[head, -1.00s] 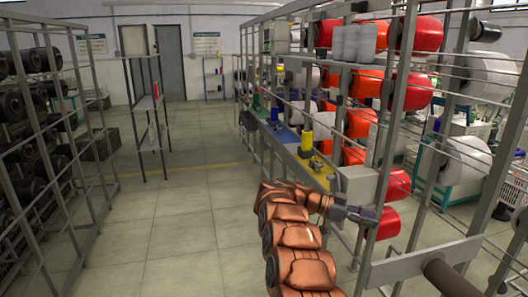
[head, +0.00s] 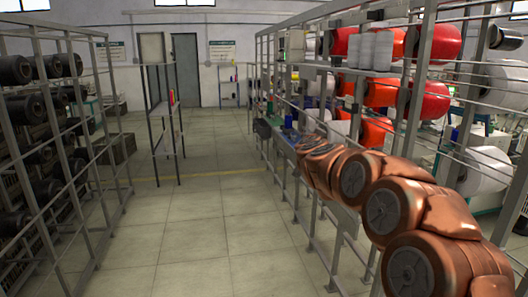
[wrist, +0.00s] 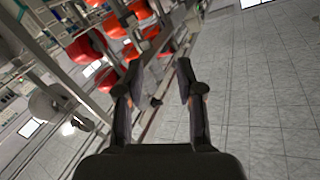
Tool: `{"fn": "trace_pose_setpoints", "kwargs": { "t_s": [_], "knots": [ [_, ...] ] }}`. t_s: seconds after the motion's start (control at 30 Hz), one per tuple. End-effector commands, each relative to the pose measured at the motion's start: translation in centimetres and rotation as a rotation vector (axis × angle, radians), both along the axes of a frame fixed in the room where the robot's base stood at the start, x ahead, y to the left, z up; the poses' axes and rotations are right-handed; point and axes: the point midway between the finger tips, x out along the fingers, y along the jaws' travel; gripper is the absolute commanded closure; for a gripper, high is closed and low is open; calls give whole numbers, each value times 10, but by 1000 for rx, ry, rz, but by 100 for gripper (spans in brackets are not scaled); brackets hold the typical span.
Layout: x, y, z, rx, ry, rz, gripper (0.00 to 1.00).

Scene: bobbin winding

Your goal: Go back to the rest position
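My gripper (wrist: 160,82) shows in the wrist view with its two dark fingers apart. Nothing is between the fingertips, only the floor and a rack rail beyond them. In the head view my copper-coloured arm reaches from the lower right toward the middle, in front of the bobbin rack (head: 425,80). The gripper itself is hidden there behind the arm links.
Red bobbins (head: 430,100) and white bobbins (head: 487,170) fill the right rack; several show tilted in the wrist view (wrist: 84,48). A left rack (head: 92,165) holds dark rolls. A narrow shelf (head: 158,105) stands mid-aisle. The tiled floor (head: 200,235) between is clear.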

Motion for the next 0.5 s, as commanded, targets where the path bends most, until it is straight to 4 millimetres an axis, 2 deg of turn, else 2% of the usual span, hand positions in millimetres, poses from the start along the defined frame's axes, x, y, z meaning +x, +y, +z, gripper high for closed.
{"fn": "trace_pose_setpoints", "kwargs": {
  "t_s": [0.13,0.27,0.4,0.5],
  "knots": [
    [-36,46,2,-11,59,210,63],
    [-77,82,-13,-31,149,377,63],
    [-132,109,-41,-58,282,528,63],
    [-178,119,-68,-81,400,614,63]
  ]
}}
